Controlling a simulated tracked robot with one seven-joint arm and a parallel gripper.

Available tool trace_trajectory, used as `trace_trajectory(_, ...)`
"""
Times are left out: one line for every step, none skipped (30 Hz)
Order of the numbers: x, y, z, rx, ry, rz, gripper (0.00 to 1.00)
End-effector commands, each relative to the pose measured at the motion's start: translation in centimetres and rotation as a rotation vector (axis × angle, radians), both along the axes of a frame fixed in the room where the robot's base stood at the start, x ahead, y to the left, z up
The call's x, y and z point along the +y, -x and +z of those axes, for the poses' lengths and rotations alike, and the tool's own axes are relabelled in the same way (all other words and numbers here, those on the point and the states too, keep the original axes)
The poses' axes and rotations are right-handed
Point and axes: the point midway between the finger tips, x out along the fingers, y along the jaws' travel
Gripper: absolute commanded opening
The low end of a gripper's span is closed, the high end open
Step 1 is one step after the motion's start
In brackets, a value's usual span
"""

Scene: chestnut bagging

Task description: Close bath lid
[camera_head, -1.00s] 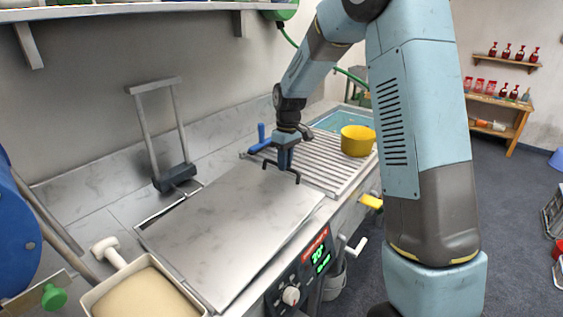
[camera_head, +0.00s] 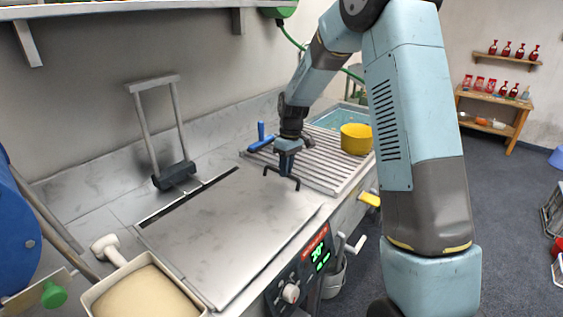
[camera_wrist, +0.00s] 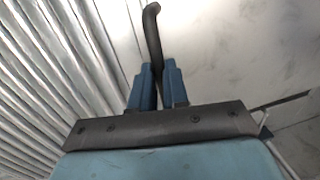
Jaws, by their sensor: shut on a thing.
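The bath lid (camera_head: 232,228) is a flat grey metal plate lying over the bath in the counter. A dark narrow gap (camera_head: 190,196) shows along its back edge. A dark bar handle (camera_head: 283,178) stands at the lid's far right end. My gripper (camera_head: 285,171) is at this handle, pointing down. In the wrist view, my gripper's two blue fingers (camera_wrist: 157,88) are shut on the dark curved handle (camera_wrist: 152,40), with the pale lid (camera_wrist: 225,50) to the right. The fingers hide part of the handle.
A ribbed draining board (camera_head: 325,160) adjoins the lid, with a yellow pot (camera_head: 356,139) and a blue-handled tool (camera_head: 261,140) on it. A dark-based frame (camera_head: 174,175) stands behind. A tan-filled container (camera_head: 145,290) is at the near left. The control panel (camera_head: 317,258) is on the front.

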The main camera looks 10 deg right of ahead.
Motion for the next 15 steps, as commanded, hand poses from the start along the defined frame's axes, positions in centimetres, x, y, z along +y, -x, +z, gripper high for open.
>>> trace_trajectory(-0.2, -0.2, -0.6, 0.007, -0.008, -0.001, 0.0)
trace_trajectory(-0.2, -0.2, -0.8, 0.012, -0.013, -0.002, 0.0)
trace_trajectory(-0.3, -0.2, -1.1, 0.017, -0.019, -0.003, 0.0)
trace_trajectory(-0.3, -0.3, -1.3, 0.019, -0.022, -0.003, 0.0)
trace_trajectory(-0.3, -0.3, -1.4, 0.02, -0.024, -0.003, 0.0)
trace_trajectory(-0.3, -0.3, -1.5, 0.022, -0.026, -0.002, 0.0)
trace_trajectory(-0.3, -0.3, -1.6, 0.023, -0.027, -0.002, 0.0)
trace_trajectory(-0.3, -0.3, -1.6, 0.023, -0.027, -0.002, 0.0)
trace_trajectory(-0.3, -0.3, -1.6, 0.024, -0.026, -0.001, 0.0)
trace_trajectory(-0.4, -0.2, -1.7, 0.024, -0.026, -0.001, 0.0)
trace_trajectory(-0.4, -0.2, -1.7, 0.024, -0.026, -0.001, 0.0)
trace_trajectory(-0.4, -0.2, -1.7, 0.024, -0.025, -0.001, 0.0)
trace_trajectory(-0.4, -0.2, -1.7, 0.024, -0.025, -0.002, 0.0)
trace_trajectory(-0.4, -0.2, -1.7, 0.024, -0.025, -0.002, 0.0)
trace_trajectory(-0.4, -0.2, -1.8, 0.025, -0.024, -0.002, 0.16)
